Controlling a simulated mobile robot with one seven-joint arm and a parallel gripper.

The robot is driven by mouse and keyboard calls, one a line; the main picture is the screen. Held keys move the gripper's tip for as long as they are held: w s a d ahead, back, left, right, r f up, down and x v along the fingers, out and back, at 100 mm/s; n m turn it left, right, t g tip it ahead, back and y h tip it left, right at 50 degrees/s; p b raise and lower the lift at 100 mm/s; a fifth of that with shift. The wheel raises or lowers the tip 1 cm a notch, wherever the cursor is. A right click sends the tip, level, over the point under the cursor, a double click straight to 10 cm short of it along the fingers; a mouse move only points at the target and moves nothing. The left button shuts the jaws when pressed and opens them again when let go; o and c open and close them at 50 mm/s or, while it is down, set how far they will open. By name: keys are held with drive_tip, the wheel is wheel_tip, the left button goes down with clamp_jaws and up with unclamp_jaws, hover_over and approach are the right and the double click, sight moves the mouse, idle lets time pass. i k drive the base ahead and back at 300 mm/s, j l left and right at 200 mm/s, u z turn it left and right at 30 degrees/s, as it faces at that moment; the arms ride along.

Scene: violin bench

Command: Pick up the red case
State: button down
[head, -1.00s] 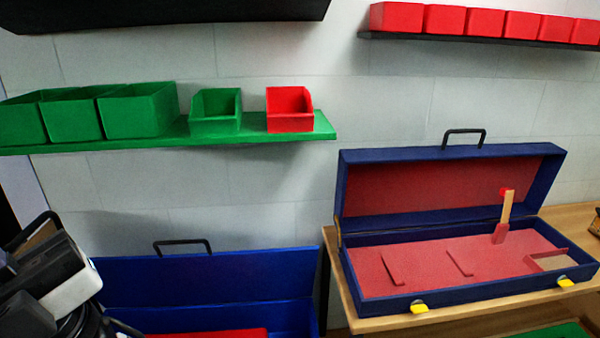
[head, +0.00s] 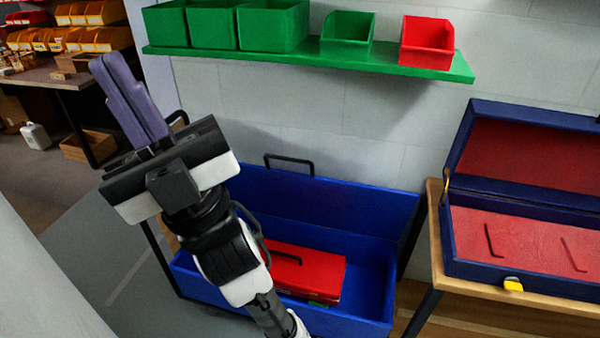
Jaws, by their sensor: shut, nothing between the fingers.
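The red case (head: 323,274) lies in the blue bin (head: 372,230), toward the middle of its floor. It has a dark handle on top, and something green shows at its lower front edge. My arm hides its left part. My gripper (head: 105,66) is up and to the left of the bin, with its purple-grey fingers pointing up and away from the case. The fingers are together and empty. The gripper is well apart from the case.
The blue bin has raised walls and a black handle at its back. A green shelf (head: 400,66) with bins hangs above it. An open violin case (head: 500,195) stands on a wooden bench to the right. A rack with yellow bins (head: 95,40) is at the back left.

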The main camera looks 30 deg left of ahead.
sight(295, 270)
drive_tip(key=u, duration=1.05)
drive_tip(key=i+j+z, duration=0.25)
drive_tip(key=j, duration=0.3)
drive_tip(key=i+j+z, duration=0.1)
drive_tip(key=i+j, duration=0.3)
drive_tip(key=i, duration=0.15)
drive_tip(key=i+j+z, duration=0.1)
drive_tip(key=i, duration=0.2)
